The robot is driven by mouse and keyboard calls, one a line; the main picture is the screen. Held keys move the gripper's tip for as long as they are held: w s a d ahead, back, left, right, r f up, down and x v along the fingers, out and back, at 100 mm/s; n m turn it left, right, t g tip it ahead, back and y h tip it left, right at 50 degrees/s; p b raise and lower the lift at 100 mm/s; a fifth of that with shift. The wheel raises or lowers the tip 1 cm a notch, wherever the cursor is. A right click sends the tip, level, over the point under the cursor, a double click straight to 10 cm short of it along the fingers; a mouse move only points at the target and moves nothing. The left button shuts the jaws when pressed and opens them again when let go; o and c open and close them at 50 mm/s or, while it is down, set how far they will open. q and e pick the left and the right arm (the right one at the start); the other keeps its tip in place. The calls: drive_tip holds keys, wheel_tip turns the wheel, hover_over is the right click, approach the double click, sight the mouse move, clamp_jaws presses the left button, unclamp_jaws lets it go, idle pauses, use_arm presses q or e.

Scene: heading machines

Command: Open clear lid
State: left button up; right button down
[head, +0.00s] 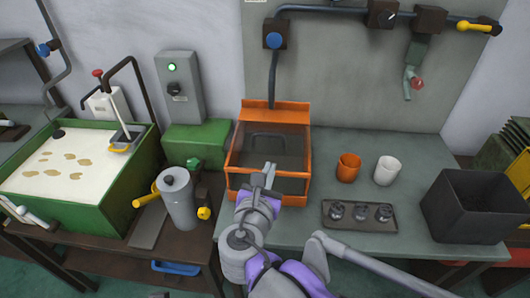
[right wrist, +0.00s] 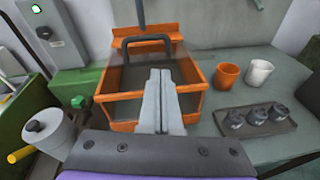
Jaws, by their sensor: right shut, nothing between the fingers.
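An orange-framed box (head: 274,104) stands on the grey bench, with a raised orange back edge. Its clear lid (head: 250,157) looks dark and see-through and seems to lie down over the top; its exact angle is hard to tell. A dark bar handle (head: 268,135) shows toward the back of the lid, and also in the right wrist view (right wrist: 147,40). My right gripper (head: 269,168) is shut and empty. Its fingertips (right wrist: 160,74) appear over the front part of the box, below the handle in the picture; contact cannot be told. My left gripper is not in view.
Orange (head: 348,168) and white (head: 387,170) cups, a tray (head: 330,222) of small dark parts and a black bin (head: 475,204) stand to the right. A grey canister (head: 178,198) and a green tank (head: 103,204) stand left. A pipe (head: 272,80) descends behind the box.

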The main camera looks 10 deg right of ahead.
sight(265, 152)
drive_tip(key=w+n, duration=0.1)
drive_tip(key=w, duration=0.1)
drive_tip(key=w+t, duration=0.1)
drive_tip(key=w, duration=0.2)
drive_tip(key=w+n+y, duration=0.1)
drive_tip(key=w, duration=0.2)
drive_tip(key=shift+w+f+n+t, duration=0.15)
drive_tip(key=shift+w+n+t, duration=0.1)
drive_tip(key=shift+n+t, duration=0.05)
idle(0.3)
drive_tip(key=shift+w+d+r, duration=0.1)
drive_tip(key=shift+r, duration=0.35)
